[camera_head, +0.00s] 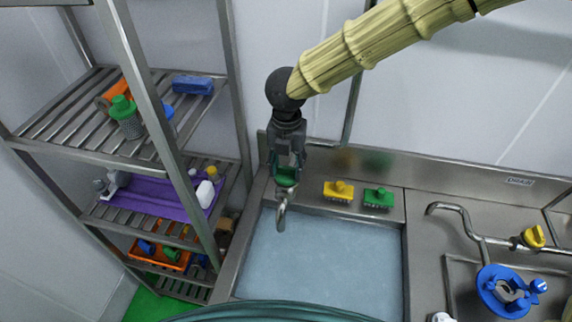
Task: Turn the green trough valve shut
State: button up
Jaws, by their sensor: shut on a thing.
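The green trough valve (285,177) sits on top of a curved metal spout (281,213) at the back left of the trough. My gripper (287,168) points down over it and is shut on the green valve handle. The fingers cover most of the handle, so its exact angle cannot be told. The trough (320,255) below is filled with pale bluish water.
A yellow brush (339,191) and a green brush (379,198) lie on the trough's back ledge, right of the spout. A second tap with a yellow valve (533,237) and a blue reel-like item (506,291) are at right. A metal shelf (115,145) with several items stands left.

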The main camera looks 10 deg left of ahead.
aim_at(287, 167)
jog(key=o, duration=1)
jog(key=shift+r, duration=0.1)
notch_tip(287, 167, up, 12)
dwell(0.5)
